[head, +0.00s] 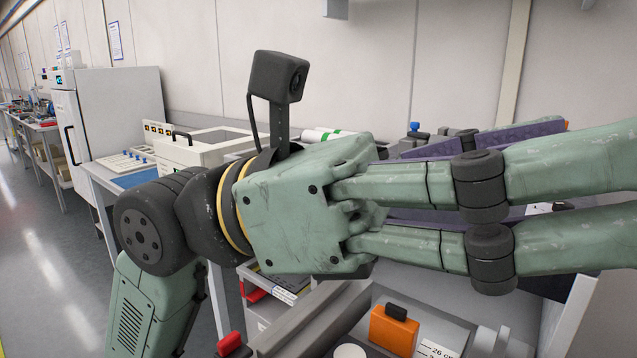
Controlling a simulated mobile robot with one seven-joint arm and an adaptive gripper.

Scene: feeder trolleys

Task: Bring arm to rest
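My gripper (300,205) fills the middle of the head view, close to the camera. Its green palm faces me and its two jointed green fingers reach right, one above the other. The fingertips lie beyond the right edge of the picture, so I cannot tell how far apart they are or whether anything is between them. My forearm and dark wrist joint come up from the lower left, and a small dark camera on a bracket stands above the wrist.
Behind my gripper is a bench with a beige device (205,148) and purple racks (520,135), partly hidden. Below right, an orange item (393,330) sits in a grey tray. A white cabinet (118,110) stands left. The floor (45,270) at left is clear.

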